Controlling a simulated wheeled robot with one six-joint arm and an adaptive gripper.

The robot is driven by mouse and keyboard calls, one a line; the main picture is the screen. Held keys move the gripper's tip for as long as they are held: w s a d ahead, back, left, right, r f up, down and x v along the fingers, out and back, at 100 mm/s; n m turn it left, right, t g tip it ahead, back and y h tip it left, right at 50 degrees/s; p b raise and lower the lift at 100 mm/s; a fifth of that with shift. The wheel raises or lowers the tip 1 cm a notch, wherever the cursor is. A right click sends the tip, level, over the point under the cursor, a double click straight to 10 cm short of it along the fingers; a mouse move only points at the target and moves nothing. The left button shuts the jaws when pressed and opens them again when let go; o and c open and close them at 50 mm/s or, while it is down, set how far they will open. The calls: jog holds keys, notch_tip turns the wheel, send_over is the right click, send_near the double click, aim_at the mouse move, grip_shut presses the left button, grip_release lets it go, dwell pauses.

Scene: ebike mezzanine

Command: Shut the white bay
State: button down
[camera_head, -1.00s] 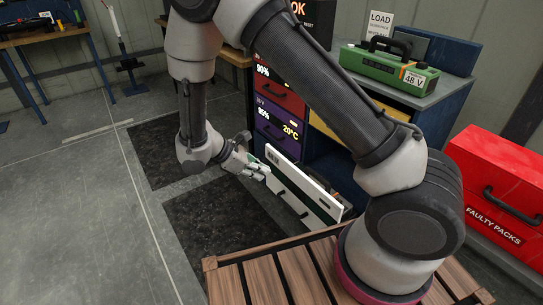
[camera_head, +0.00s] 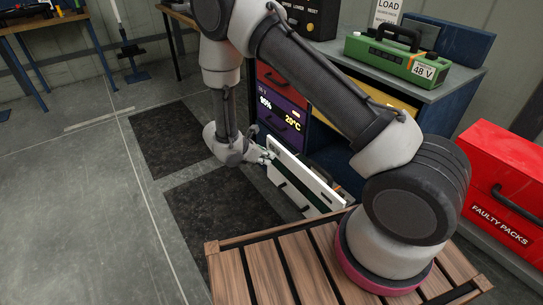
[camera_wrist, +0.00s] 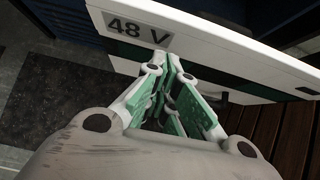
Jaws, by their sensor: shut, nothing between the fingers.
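The white bay (camera_head: 306,182) is a drawer with a white front, low in the blue cabinet, standing out from it. A dark battery pack with a handle shows partly inside it. In the wrist view the white front (camera_wrist: 225,48) bears a "48 V" label and a green stripe. My gripper (camera_head: 266,158) is at the left end of this front. In the wrist view my gripper (camera_wrist: 170,62) is shut and empty, its fingertips at the front's outer face beside the label. Whether they touch it I cannot tell.
Above are a purple bay (camera_head: 281,119) showing 20°C, a red bay (camera_head: 277,84) and a yellow drawer (camera_head: 376,99). A green 48 V pack (camera_head: 395,57) stands on the cabinet top. A red "FAULTY PACKS" box (camera_head: 510,175) is at right. A slatted wooden deck (camera_head: 265,270) is in front.

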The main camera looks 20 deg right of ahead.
jog(key=shift+w+d, duration=0.15)
jog(key=shift+d, duration=0.4)
jog(key=shift+w+d, duration=0.15)
jog(key=shift+d, duration=0.35)
jog(key=w+d, duration=0.3)
jog(key=d, duration=0.8)
jog(key=w+d, duration=0.4)
jog(key=d, duration=0.7)
jog(key=shift+w+d, duration=0.15)
jog(key=a+f+v, duration=0.2)
jog(key=v, duration=1.1)
jog(key=shift+s, duration=0.25)
